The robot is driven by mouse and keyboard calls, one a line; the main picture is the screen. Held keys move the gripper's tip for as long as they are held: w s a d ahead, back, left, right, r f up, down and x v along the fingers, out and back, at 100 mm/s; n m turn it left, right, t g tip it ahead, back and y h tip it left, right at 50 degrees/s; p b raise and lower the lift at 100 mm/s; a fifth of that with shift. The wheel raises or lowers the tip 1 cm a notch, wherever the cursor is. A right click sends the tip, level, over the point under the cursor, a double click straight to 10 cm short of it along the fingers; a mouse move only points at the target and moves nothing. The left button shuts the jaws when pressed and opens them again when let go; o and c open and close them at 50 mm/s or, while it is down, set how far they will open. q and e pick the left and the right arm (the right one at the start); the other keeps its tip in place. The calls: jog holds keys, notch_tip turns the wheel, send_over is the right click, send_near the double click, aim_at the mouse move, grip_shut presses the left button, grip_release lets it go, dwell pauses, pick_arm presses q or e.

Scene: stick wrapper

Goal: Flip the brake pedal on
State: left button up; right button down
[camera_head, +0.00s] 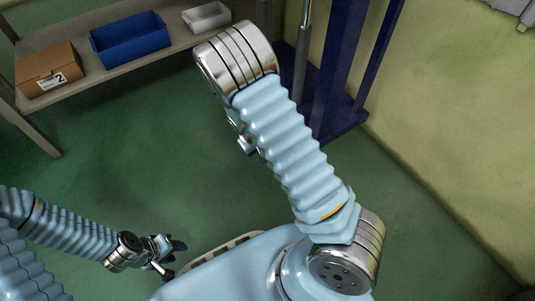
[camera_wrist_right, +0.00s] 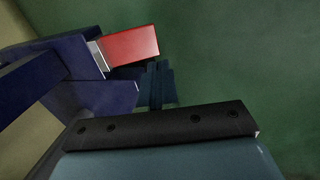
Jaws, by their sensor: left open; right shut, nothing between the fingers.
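The red brake pedal (camera_wrist_right: 132,45) shows in the right wrist view, fixed to the dark blue machine (camera_wrist_right: 95,97) by a pale metal part. My right gripper (camera_wrist_right: 159,68) is shut and empty, with its fingertips just below the pedal's lower right part in the picture. I cannot tell whether they touch it. In the head view the pedal and the right gripper are hidden behind my right arm. The machine's blue column (camera_head: 341,60) stands behind that arm. My left gripper (camera_head: 173,259) is open and empty at the lower left, far from the machine.
A shelf (camera_head: 80,88) at the upper left holds a cardboard box (camera_head: 47,72), a blue bin (camera_head: 130,40) and a small white bin (camera_head: 206,18). A yellowish wall (camera_head: 455,130) stands at right. Green floor (camera_head: 120,165) is clear between the shelf and my arms.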

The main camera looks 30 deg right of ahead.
jog(key=v, duration=0.4)
jog(key=shift+a+f+p, duration=0.1)
jog(key=shift+a+p, duration=0.2)
jog(key=shift+a, duration=0.1)
jog(key=shift+s, duration=0.1)
jog(key=s+a+m+y+p, duration=0.2)
jog(key=s+a+y+p, duration=0.5)
jog(key=s, duration=0.8)
jog(key=a+p, duration=0.2)
jog(key=a, duration=0.2)
jog(key=shift+a+m+t, duration=0.3)
